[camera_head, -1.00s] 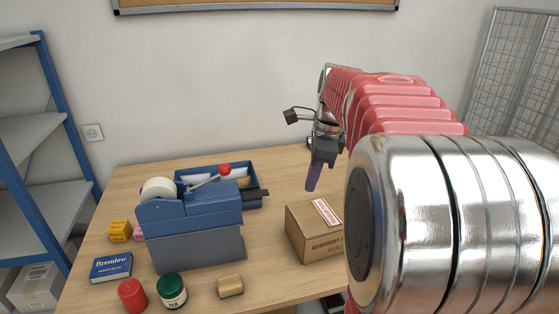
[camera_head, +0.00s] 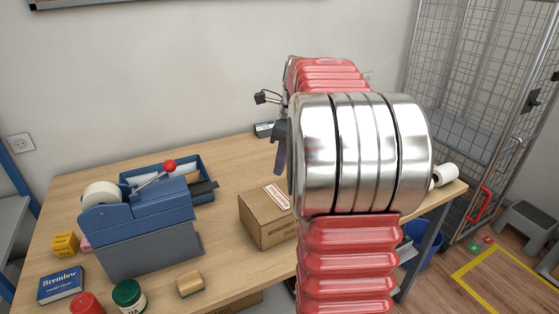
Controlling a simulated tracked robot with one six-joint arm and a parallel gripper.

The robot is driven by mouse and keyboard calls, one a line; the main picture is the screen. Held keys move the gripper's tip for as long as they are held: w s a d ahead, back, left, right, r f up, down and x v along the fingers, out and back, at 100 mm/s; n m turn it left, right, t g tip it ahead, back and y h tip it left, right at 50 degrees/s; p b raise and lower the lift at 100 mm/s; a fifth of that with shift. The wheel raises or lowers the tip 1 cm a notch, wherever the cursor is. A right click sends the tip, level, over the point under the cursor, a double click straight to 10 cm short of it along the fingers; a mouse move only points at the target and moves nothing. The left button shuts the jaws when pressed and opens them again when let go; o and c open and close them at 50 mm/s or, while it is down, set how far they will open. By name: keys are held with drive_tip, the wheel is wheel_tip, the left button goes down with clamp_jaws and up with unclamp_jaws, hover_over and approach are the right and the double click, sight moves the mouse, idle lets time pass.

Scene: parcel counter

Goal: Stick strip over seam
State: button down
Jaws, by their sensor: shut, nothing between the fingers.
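A closed cardboard box (camera_head: 264,222) stands on the table, partly covered by my arm. A white label with a red border (camera_head: 277,196) lies on its top; the seam itself cannot be made out. A blue tape dispenser (camera_head: 150,222) with a white roll (camera_head: 102,194) and a red-knobbed lever stands to the left. My gripper (camera_head: 279,158) points down above and behind the box, apart from it, partly hidden by my arm. Its fingers look purple and shut, with no strip visible in them.
A blue tray (camera_head: 206,167) sits behind the dispenser. A blue Bremlow box (camera_head: 61,285), a red-lidded container (camera_head: 86,304), a green-lidded tea jar (camera_head: 129,296) and a small wooden block (camera_head: 190,284) stand in front. Bare table (camera_head: 228,150) lies between tray and gripper.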

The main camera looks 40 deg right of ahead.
hover_over(278, 196)
drive_tip(key=shift+s+d+f, duration=0.1)
drive_tip(key=shift+s+f, duration=0.05)
drive_tip(key=shift+f, duration=1.25)
drive_tip(key=shift+s+d+f, duration=0.1)
drive_tip(key=shift+s+f, duration=0.05)
drive_tip(key=shift+f, duration=1.2)
drive_tip(key=shift+s+x, duration=0.15)
drive_tip(key=shift+x, duration=0.6)
drive_tip(key=shift+s+x, duration=0.15)
drive_tip(key=shift+x, duration=0.55)
drive_tip(key=shift+d, duration=0.1)
drive_tip(key=w+v, duration=0.1)
drive_tip(key=v, duration=0.6)
drive_tip(key=shift+w+a+r, duration=0.2)
drive_tip(key=shift+a+r, duration=0.15)
drive_tip(key=shift+r, duration=0.15)
